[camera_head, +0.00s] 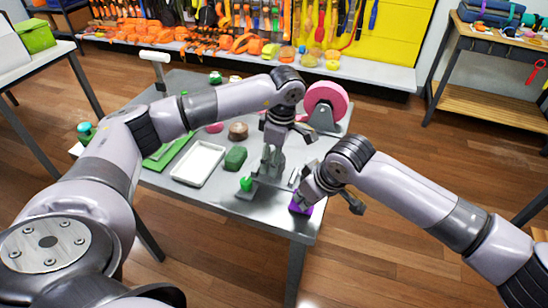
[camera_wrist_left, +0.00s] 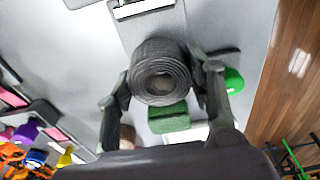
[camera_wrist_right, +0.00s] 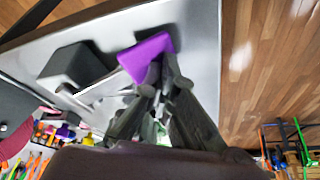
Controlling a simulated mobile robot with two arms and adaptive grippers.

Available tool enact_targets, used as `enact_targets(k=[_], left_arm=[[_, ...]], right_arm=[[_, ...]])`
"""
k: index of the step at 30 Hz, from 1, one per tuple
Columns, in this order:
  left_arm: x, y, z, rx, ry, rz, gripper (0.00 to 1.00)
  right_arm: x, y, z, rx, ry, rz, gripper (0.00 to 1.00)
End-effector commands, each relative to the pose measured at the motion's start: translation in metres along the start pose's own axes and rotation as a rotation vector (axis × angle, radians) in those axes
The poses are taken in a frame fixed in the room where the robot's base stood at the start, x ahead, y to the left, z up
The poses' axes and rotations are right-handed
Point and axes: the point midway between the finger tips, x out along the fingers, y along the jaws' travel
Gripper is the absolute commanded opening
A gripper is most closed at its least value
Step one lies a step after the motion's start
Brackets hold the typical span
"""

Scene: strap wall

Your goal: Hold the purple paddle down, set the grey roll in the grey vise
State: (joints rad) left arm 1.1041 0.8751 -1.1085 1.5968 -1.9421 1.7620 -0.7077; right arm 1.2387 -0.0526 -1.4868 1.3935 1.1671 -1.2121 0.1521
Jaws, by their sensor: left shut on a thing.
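The grey roll (camera_wrist_left: 160,72) is a ribbed coil held between the fingers of my left gripper (camera_wrist_left: 163,88). In the head view my left gripper (camera_head: 273,158) points down above the table, and the roll is hard to make out. A grey fixture with a pale slot (camera_wrist_left: 143,9), seemingly the vise, lies beyond the roll in the left wrist view. The purple paddle (camera_head: 300,207) is at the table's front right corner. My right gripper (camera_wrist_right: 158,92) has its fingertips close together at the paddle (camera_wrist_right: 148,55), seemingly touching it. A grey block (camera_wrist_right: 75,70) stands beside the paddle.
A green knob (camera_head: 246,183) stands left of my left gripper. A white tray (camera_head: 199,164), a dark green block (camera_head: 235,158) and a pink reel (camera_head: 325,105) are on the table. A tool wall stands behind. The front edge is close to the paddle.

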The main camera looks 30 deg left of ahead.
Motion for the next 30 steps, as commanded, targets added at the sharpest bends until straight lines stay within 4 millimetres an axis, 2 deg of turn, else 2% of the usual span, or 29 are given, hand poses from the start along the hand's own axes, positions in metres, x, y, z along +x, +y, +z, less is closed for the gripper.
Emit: enact_targets(k=[14, 30], left_arm=[[0.002, 0.001, 0.001, 0.0, 0.0, 0.0, 0.2], [0.023, 0.001, 0.003, 0.0, 0.0, -0.001, 0.2]], right_arm=[[0.002, 0.0, 0.002, 0.001, -0.006, -0.001, 0.0], [0.002, 0.0, 0.002, 0.001, -0.005, 0.0, 0.0]])
